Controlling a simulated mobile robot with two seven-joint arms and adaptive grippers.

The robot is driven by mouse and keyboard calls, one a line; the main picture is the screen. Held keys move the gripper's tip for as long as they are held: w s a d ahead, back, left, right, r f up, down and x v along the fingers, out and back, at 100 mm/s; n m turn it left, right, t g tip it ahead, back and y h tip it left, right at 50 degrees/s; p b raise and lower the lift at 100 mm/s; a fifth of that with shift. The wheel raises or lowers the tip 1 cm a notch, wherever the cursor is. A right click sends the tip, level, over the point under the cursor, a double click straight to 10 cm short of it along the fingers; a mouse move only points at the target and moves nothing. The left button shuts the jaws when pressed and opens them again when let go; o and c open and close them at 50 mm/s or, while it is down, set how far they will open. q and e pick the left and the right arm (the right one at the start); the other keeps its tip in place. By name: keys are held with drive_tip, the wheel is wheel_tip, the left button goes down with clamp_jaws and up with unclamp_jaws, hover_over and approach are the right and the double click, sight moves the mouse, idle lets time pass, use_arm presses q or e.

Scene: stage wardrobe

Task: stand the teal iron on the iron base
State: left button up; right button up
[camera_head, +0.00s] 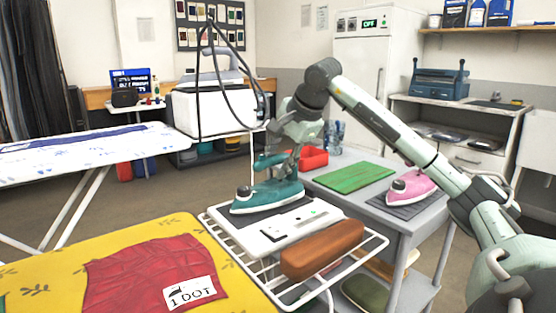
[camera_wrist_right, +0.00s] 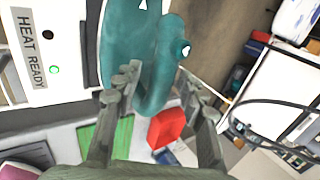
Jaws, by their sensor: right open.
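The teal iron (camera_head: 265,198) sits soleplate down on the dark pad of the white iron base (camera_head: 290,229), left of its panel. In the wrist view the iron (camera_wrist_right: 130,45) fills the top middle, and the base (camera_wrist_right: 38,82) shows a HEAT READY label and a lit green light. My right gripper (camera_head: 284,160) is at the rear of the iron's handle. In the wrist view its fingers (camera_wrist_right: 163,98) are apart, with the rear end of the handle between them. Contact cannot be told. My left gripper is not in view.
The base is on a white wire rack (camera_head: 372,247) beside a brown padded block (camera_head: 322,249). A grey cart (camera_head: 385,222) holds a green mat (camera_head: 350,178), a red tray (camera_head: 313,158) and a pink iron (camera_head: 411,187). A yellow-covered board (camera_head: 50,270) with red cloth lies front left.

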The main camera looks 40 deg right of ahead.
drive_tip(key=shift+r, duration=0.2)
drive_tip(key=shift+s+r, duration=0.15)
drive_tip(key=shift+r, duration=0.15)
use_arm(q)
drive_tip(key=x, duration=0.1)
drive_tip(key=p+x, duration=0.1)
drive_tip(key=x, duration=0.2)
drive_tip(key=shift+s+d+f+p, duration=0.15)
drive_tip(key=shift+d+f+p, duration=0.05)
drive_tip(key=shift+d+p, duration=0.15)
use_arm(e)
drive_tip(key=v, duration=1.1)
drive_tip(key=shift+s+r, duration=0.1)
